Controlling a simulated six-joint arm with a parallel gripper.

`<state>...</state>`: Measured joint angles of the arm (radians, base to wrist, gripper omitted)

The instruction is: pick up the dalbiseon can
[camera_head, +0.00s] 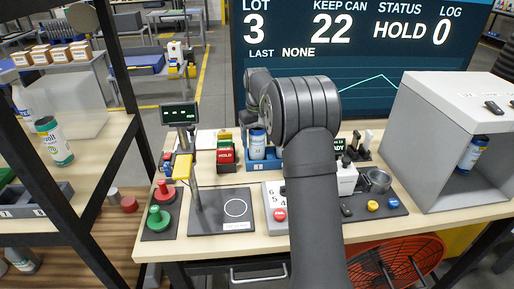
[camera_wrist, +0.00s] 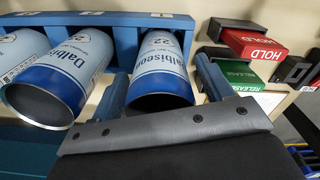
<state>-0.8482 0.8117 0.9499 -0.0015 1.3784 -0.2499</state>
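In the wrist view a white and blue Dalbiseon can (camera_wrist: 160,70) marked 22 sits in a blue rack (camera_wrist: 125,38). My gripper (camera_wrist: 162,85) has its two blue fingers spread, one on each side of this can's near end; I see no clear grip on it. A second Dalbiseon can (camera_wrist: 62,75) lies left of the left finger, with a further can partly cut off at the left edge. In the head view a can (camera_head: 257,143) shows in the blue rack just left of my arm; my fingertips are hidden there.
Red HOLD (camera_wrist: 258,45) and green RELEASE (camera_wrist: 240,75) blocks stand right of the rack. A black pad with a circle (camera_head: 222,212) and a post-mounted display (camera_head: 179,113) are on the table's left. A white open box (camera_head: 446,180) at right holds another can (camera_head: 472,153).

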